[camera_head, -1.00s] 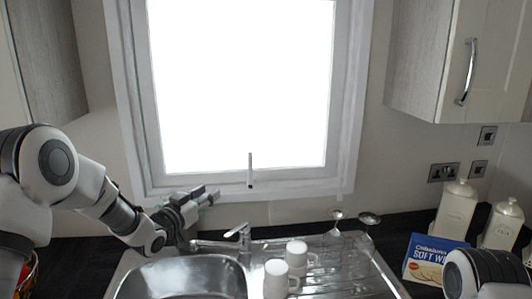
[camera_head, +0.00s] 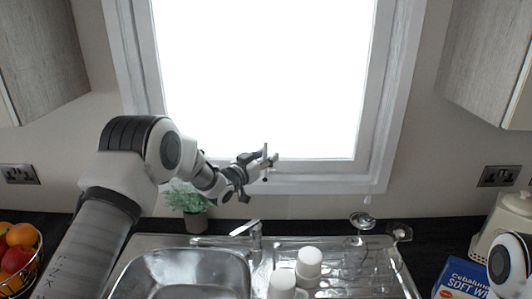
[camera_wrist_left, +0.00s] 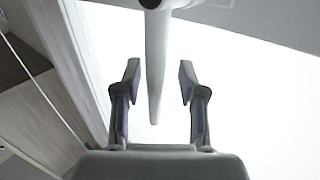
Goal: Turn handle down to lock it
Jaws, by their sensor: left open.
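The window handle (camera_wrist_left: 154,60) is a pale, slim bar. In the left wrist view it runs between the two open fingers of my left gripper (camera_wrist_left: 160,80), with a gap on each side. In the head view my left gripper (camera_head: 268,164) is at the bottom rail of the window frame, and it hides much of the handle, so its angle is hard to tell there. My right gripper is out of view; only part of my right arm shows at the lower right.
Below the window are a sink (camera_head: 180,272), a tap (camera_head: 247,230), white mugs (camera_head: 308,262) and glasses on the drainer (camera_head: 362,220). A potted plant (camera_head: 190,198) stands behind the sink. A fruit basket (camera_head: 18,262) is at the left, a blue box (camera_head: 462,279) at the right.

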